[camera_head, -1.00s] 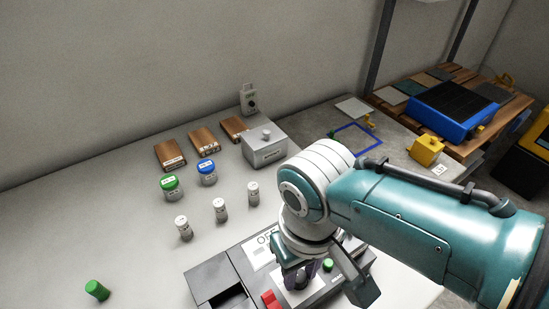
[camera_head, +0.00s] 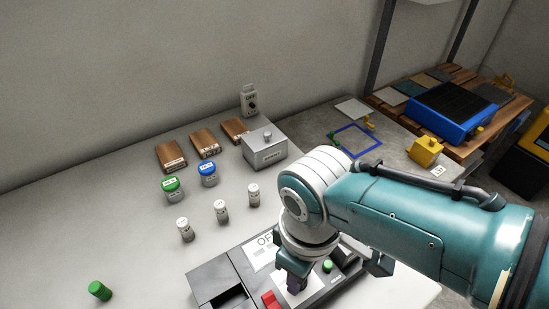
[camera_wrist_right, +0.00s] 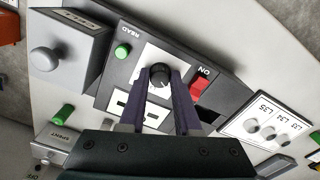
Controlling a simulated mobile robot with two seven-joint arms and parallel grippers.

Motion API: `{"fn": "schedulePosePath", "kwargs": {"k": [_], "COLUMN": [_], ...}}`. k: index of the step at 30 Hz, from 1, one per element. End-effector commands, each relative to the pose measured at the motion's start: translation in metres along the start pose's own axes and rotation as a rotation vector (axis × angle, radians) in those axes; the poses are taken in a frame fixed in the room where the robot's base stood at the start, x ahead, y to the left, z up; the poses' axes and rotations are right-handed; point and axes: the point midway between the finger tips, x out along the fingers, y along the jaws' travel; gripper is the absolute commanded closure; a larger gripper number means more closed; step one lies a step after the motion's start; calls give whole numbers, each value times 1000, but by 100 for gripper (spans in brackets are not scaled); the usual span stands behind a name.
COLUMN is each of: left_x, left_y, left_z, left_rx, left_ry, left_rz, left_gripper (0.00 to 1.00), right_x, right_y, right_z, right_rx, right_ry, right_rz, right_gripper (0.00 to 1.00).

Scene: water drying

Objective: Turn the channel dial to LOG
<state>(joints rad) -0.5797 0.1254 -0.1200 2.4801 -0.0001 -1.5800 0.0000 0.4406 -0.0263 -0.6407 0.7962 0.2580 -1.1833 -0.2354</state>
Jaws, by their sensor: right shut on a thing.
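The channel dial (camera_wrist_right: 160,72) is a black round knob on a white plate of the dark instrument. It shows between the fingertips of my right gripper (camera_wrist_right: 166,82) in the right wrist view. That gripper is shut on the dial, with its purple fingers on either side of it. The dial's marks are too small or covered to read, so I cannot tell its setting. In the head view the instrument (camera_head: 208,277) stands at the table's front, and my right gripper (camera_head: 296,284) points down over its panel, hiding the dial. My left gripper is not in view.
On the panel are a green button (camera_wrist_right: 122,50) marked READ and a red switch (camera_wrist_right: 201,88) marked ON. Several small vials, two capped jars and a grey metal box (camera_head: 264,150) stand behind. A green cylinder (camera_head: 99,291) is at the left, where the table is mostly clear.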

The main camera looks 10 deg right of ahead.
Motion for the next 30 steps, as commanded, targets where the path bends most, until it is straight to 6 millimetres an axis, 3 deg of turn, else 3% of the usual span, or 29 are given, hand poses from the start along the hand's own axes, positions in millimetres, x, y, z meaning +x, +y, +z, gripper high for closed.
{"fn": "schedulePosePath", "kwargs": {"k": [9, 10, 17, 25, 30], "left_x": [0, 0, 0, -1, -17], "left_y": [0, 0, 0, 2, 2], "left_z": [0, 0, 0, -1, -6], "left_rx": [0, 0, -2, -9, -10], "left_ry": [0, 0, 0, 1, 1], "left_rz": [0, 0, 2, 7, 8], "left_gripper": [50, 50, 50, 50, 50], "right_x": [0, 0, 0, -1, -24], "right_y": [0, 0, 0, 0, 0], "right_z": [0, 0, 0, 0, 0], "right_rx": [-3, -3, -2, -1, -1], "right_ry": [0, 0, 0, 0, 2], "right_rz": [1, 1, 1, 0, 0], "right_gripper": [100, 65, 39, 38, 38]}}
